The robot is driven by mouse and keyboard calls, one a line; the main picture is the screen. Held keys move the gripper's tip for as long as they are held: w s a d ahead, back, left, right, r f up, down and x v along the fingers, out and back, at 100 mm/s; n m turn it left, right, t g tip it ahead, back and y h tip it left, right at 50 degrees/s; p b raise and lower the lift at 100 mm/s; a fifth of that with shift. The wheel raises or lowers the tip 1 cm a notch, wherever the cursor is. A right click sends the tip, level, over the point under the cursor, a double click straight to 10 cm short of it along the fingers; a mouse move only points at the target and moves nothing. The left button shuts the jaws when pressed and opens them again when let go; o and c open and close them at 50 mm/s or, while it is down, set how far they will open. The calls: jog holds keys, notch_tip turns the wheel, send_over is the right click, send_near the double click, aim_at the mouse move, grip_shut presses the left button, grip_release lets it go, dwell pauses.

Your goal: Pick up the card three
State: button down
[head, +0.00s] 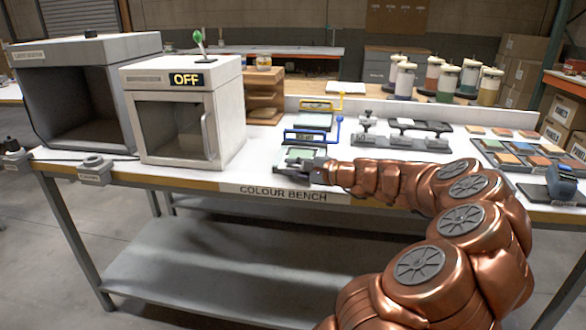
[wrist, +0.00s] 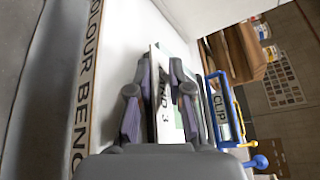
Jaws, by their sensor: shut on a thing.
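The card (wrist: 162,110) is a thin white and green panel with dark lettering that ends in 3. In the wrist view it stands edge-on between the two fingers of my gripper (wrist: 160,75), which is shut on it. The fingers cover part of the lettering. In the head view my gripper (head: 303,168) is low at the front edge of the bench, and a green and white piece of the card (head: 296,154) shows just behind it. I cannot tell whether the card touches the bench.
A blue clip frame (wrist: 219,108) stands close beside the card; in the head view it (head: 312,137) is just behind my gripper. A yellow frame (head: 320,105) stands farther back. The white oven (head: 180,115) is to the left.

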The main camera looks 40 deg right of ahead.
jog(key=shift+a, duration=0.1)
jog(key=shift+s+a+f, duration=0.1)
jog(key=shift+s+a, duration=0.2)
jog(key=shift+a, duration=0.2)
jog(key=shift+s+a+b, duration=0.45)
jog(key=shift+s+a, duration=0.3)
jog(key=shift+a, duration=0.1)
jog(key=c, duration=1)
grip_release()
jog(key=v, duration=1.2)
